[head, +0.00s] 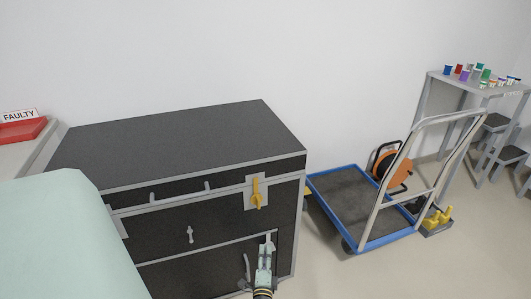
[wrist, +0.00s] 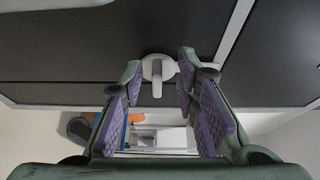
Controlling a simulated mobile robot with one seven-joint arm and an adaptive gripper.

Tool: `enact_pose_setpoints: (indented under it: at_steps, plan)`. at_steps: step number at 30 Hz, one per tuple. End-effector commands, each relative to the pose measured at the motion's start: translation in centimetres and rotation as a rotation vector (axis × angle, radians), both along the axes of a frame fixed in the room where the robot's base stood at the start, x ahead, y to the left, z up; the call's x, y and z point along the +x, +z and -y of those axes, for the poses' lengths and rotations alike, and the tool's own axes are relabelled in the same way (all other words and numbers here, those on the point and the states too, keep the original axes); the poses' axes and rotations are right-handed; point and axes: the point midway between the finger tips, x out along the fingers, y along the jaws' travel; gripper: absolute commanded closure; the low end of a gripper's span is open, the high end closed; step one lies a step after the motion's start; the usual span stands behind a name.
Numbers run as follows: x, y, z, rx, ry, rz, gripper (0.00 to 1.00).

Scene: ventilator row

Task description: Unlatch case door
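The black case (head: 150,225) with grey trim stands against the wall. Its front has a yellow latch (head: 256,195) on a grey plate at upper right. A small pale turn handle (head: 190,234) sits on the front's middle panel. My gripper (head: 265,250) is at the lower right of the case front, below the yellow latch, and partly covers pale hardware there. In the wrist view, a pale round knob with a short lever (wrist: 158,70) shows on a dark panel. My gripper (wrist: 160,84) is open, with purple-padded fingers on either side of that knob; contact is not clear.
A blue-edged platform trolley (head: 360,205) with an orange cable reel (head: 392,163) stands right of the case. A pale green rounded surface (head: 65,245) fills the lower left. A red tray (head: 22,130) and FAULTY sign (head: 18,115) are behind it. Floor at lower right is clear.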

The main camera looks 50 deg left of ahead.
Motion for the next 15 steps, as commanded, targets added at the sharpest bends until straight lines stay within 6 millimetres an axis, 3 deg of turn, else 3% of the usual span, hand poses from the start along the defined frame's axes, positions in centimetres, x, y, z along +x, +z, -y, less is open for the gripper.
enact_pose_setpoints:
  at_steps: [5, 9, 15]
  plan:
    - [0.0, 2.3, 0.0, 0.004, -0.001, 0.001, 0.72]
    - [0.0, 5.3, 0.0, 0.008, -0.001, 0.003, 0.72]
    - [0.0, 7.7, 0.0, 0.005, 0.0, 0.001, 0.72]
